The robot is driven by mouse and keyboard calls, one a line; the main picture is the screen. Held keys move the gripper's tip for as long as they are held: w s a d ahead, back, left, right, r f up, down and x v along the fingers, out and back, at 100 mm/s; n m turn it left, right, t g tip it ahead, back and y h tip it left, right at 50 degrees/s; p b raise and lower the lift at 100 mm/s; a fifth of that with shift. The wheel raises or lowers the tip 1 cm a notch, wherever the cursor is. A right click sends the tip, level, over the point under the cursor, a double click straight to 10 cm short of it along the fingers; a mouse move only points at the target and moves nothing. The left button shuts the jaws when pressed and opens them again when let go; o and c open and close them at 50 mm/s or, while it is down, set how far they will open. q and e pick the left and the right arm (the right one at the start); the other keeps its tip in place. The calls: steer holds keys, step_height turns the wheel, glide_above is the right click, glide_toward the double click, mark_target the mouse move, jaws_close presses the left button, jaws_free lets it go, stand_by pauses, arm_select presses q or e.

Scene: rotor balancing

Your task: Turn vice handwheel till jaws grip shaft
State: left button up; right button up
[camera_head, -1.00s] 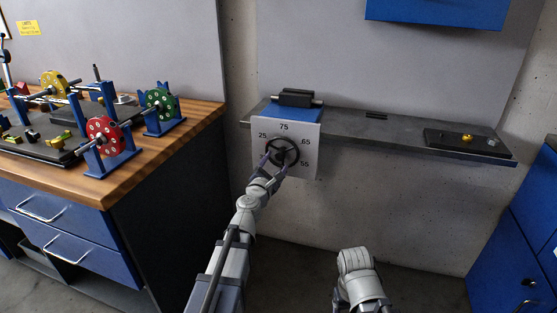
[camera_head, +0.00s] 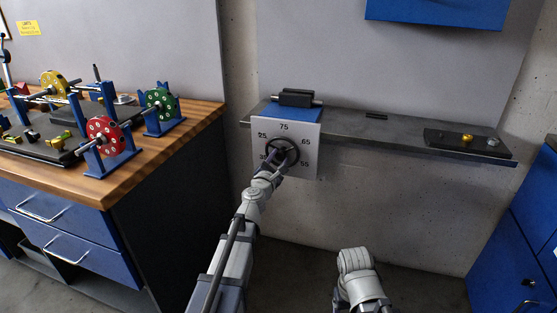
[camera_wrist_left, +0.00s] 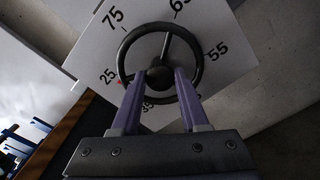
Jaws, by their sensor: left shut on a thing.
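The dark handwheel (camera_head: 283,141) sits on a white dial plate (camera_head: 313,170) marked with numbers, on the front of the blue vice (camera_head: 291,112). On top, a dark jaw block (camera_head: 296,97) has a grey shaft end (camera_head: 317,103) showing at its side; whether the jaws touch the shaft cannot be told. My left gripper (camera_head: 281,156) is at the wheel's middle. In the left wrist view, its purple fingers (camera_wrist_left: 160,76) are shut on the handwheel (camera_wrist_left: 198,72) at its hub. A red mark (camera_wrist_left: 121,82) shows near 25. My right gripper's fingers do not show.
The vice stands on a grey wall shelf (camera_head: 385,133). A dark tray (camera_head: 445,145) with a small brass part lies at its right end. A wooden bench (camera_head: 190,125) with red, green and yellow rotors stands left. My right forearm is at bottom centre.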

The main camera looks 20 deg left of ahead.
arm_select(q)
jaws_close()
steer(key=shift+m, duration=0.7)
steer(key=o, duration=0.9)
jaws_free()
steer(key=s, duration=0.7)
steer(key=shift+s, duration=0.4)
steer(key=shift+a, duration=0.1)
